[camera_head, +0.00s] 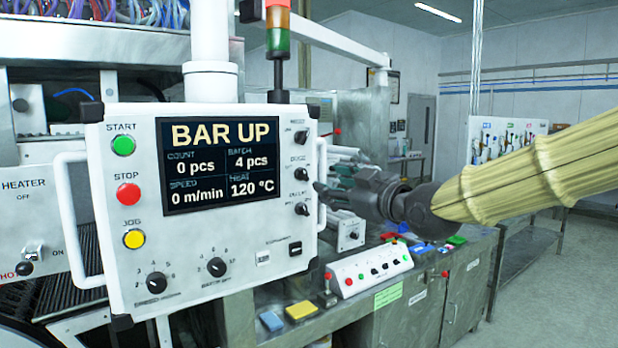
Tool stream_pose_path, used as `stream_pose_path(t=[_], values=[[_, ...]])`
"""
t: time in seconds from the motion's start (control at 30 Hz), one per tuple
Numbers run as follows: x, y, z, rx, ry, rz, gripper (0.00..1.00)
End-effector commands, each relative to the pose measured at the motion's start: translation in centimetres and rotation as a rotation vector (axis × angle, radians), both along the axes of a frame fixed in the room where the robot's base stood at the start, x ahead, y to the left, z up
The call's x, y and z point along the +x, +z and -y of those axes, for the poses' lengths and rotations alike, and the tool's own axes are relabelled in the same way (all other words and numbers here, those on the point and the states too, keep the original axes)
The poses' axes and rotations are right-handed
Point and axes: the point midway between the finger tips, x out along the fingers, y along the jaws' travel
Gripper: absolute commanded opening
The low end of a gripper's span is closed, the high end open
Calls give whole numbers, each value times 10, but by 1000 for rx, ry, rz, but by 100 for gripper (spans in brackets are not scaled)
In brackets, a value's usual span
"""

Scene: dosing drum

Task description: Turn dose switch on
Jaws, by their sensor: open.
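A white control panel (145,250) faces me at the left, with a dark screen (220,166) reading BAR UP, 0 pcs, 4 pcs, 0 m/min and 120 °C. Three black switches stand in a column at the panel's right edge. The middle one (301,174) has a small label that looks like DOSE; its position is too small to tell. The upper switch (300,136) and lower switch (301,209) sit above and below it. My gripper (325,192) is open and empty at the panel's right edge, beside the switches. I cannot tell whether it touches anything.
The panel has green START (123,146), red STOP (128,194) and yellow JOG (134,239) buttons, and white side handles (322,185). A small white button box (368,270) sits on the bench below my arm. Free floor lies at the right.

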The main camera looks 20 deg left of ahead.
Motion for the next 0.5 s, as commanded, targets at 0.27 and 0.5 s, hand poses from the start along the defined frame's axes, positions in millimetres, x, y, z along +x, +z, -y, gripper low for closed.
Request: stream_pose_path(t=[0.27,0.5], values=[[26,2,-34,0,0,-5,47],[48,1,-62,-1,1,-3,47]])
